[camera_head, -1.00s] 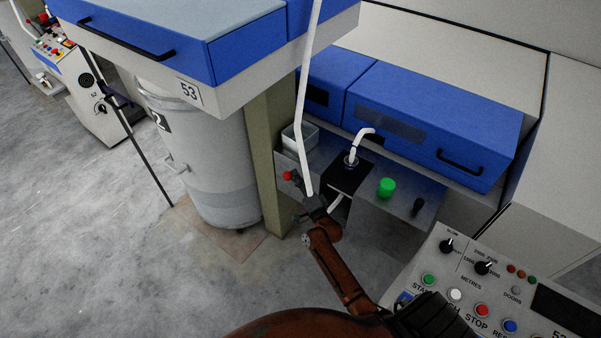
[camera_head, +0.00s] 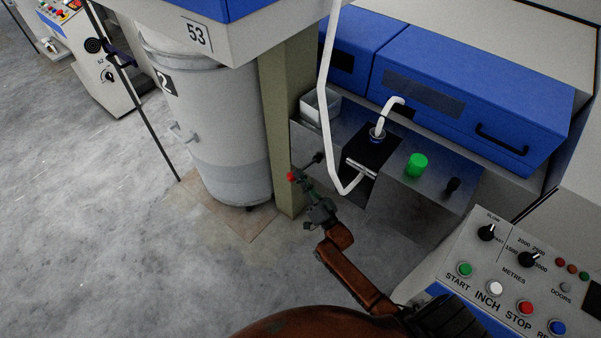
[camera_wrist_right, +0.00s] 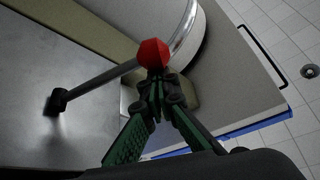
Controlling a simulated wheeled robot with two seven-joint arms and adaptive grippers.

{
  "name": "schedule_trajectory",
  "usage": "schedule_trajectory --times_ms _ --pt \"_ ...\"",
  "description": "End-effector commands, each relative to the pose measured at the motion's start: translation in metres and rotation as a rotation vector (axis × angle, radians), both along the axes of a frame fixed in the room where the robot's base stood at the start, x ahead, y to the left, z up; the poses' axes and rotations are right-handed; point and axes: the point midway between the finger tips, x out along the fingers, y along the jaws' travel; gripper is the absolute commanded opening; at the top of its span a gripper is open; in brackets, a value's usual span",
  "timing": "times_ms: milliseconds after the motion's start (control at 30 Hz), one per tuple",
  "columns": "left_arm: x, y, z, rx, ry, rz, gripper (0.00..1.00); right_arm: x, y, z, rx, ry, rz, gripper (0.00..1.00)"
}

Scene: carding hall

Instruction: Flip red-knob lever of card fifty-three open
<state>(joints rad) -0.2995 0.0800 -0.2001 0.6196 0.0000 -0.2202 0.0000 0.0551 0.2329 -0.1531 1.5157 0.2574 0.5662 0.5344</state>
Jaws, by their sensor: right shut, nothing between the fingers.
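The red knob (camera_head: 291,177) sits at the end of a dark lever rod (camera_head: 308,165) on the front of the grey metal box under card 53. In the right wrist view the knob (camera_wrist_right: 153,53) is just beyond my fingertips, and its rod (camera_wrist_right: 100,82) runs left to a dark pivot on a metal plate. My right gripper (camera_head: 305,186) is shut and empty, its green fingers (camera_wrist_right: 157,88) converging right at the knob. The knob is not between them; whether they touch it I cannot tell. My left gripper is not in view.
A white tube (camera_head: 325,95) hangs and loops close to the right of my gripper. A green button (camera_head: 417,164) is on the metal box (camera_head: 400,205). A post (camera_head: 284,120) and grey can (camera_head: 222,130) stand left. A control panel (camera_head: 500,270) is at lower right.

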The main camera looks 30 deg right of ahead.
Motion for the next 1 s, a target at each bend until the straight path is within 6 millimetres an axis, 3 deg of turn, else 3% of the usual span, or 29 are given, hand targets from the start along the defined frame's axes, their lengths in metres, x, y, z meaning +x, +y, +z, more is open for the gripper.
schedule_trajectory --times_ms 733,867,1000 --pt "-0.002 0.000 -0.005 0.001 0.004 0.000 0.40 -0.001 0.004 -0.010 -0.041 -0.005 0.004 0.00" --pt "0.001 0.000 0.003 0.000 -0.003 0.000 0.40 -0.001 -0.001 0.003 -0.042 -0.008 0.003 0.00" --pt "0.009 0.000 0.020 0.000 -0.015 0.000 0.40 0.001 -0.014 0.032 -0.042 -0.021 0.003 0.00"
